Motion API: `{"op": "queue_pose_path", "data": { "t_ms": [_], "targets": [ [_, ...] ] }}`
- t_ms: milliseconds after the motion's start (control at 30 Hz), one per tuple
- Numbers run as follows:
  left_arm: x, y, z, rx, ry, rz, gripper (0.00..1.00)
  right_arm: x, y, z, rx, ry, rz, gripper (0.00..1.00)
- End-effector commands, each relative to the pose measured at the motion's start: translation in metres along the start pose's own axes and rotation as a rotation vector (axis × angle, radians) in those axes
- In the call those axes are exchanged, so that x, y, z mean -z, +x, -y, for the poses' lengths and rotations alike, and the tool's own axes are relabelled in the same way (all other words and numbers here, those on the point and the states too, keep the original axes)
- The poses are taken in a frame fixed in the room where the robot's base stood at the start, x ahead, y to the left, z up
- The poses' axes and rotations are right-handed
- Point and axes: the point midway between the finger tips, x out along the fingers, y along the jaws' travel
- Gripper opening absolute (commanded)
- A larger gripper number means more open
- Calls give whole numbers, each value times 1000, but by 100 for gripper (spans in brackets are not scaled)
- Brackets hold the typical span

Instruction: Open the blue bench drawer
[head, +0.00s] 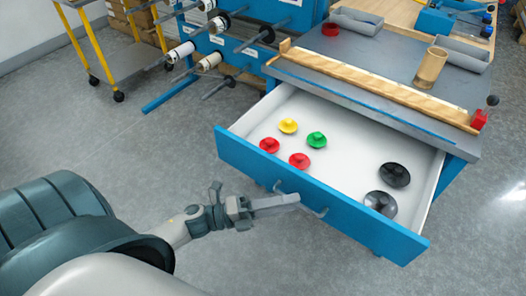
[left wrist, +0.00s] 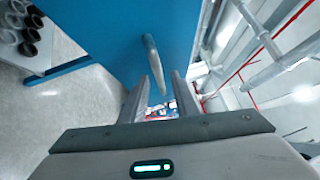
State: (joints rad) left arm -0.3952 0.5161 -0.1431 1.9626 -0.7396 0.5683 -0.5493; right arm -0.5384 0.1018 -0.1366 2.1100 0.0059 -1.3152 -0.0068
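The blue bench drawer (head: 320,196) stands pulled well out from the bench, its white inside showing in the head view. Its metal handle (head: 318,212) is on the blue front; the handle also shows in the left wrist view (left wrist: 153,54). My left gripper (head: 290,200) is at the drawer front beside the handle and hides part of it. In the left wrist view its two fingers (left wrist: 166,84) are apart with a gap between them. The handle lies close to the fingertips; I cannot tell whether it touches them. My right gripper is not in view.
The drawer holds yellow (head: 288,126), green, red and black knobbed discs. On the grey bench top (head: 380,75) are a wooden bar (head: 370,85) and a tan cup (head: 430,66). A blue roll rack (head: 245,45) and yellow cart (head: 125,60) stand behind left. The floor at left is clear.

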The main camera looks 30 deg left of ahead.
Motion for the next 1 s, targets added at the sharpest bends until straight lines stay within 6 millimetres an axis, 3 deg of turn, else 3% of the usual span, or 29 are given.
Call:
{"op": "queue_pose_path", "data": {
  "t_ms": [267, 467, 800, 1000],
  "targets": [
    [0, -6, -1, 0, -1, 0, 28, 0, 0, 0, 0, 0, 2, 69],
    [1, -28, -2, -2, 0, 0, 28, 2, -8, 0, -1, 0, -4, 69],
    [1, -93, -2, -4, -2, 1, 28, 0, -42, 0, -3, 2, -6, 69],
    [0, -133, -3, -4, -3, 2, 28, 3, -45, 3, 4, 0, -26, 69]
  ]
}}
